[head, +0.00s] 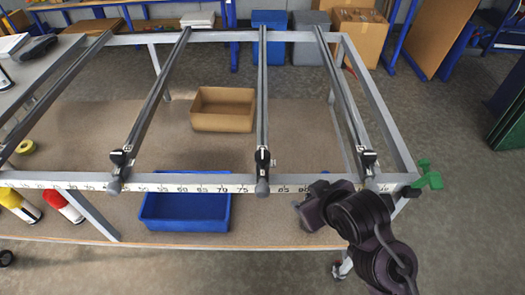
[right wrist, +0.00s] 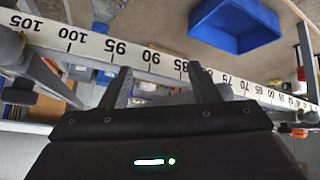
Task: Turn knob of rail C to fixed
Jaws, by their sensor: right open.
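Several grey rails run across a metal frame. Three of them have dark clamps with grey round knobs at the front scale: a left knob (head: 116,186), a middle knob (head: 262,187) and a right knob (head: 369,184). No rail letter is readable, so I cannot tell which is rail C. My right gripper (head: 318,203) is at the front scale between the middle and right knobs, apart from both. In the right wrist view my right gripper (right wrist: 159,85) has its fingers spread, with nothing held between them. My left gripper is out of view.
The numbered scale (head: 215,188) runs along the frame's front, also in the right wrist view (right wrist: 110,48). Below are a blue bin (head: 185,212) and a cardboard box (head: 222,108). A green piece (head: 428,175) sticks out at the frame's right corner.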

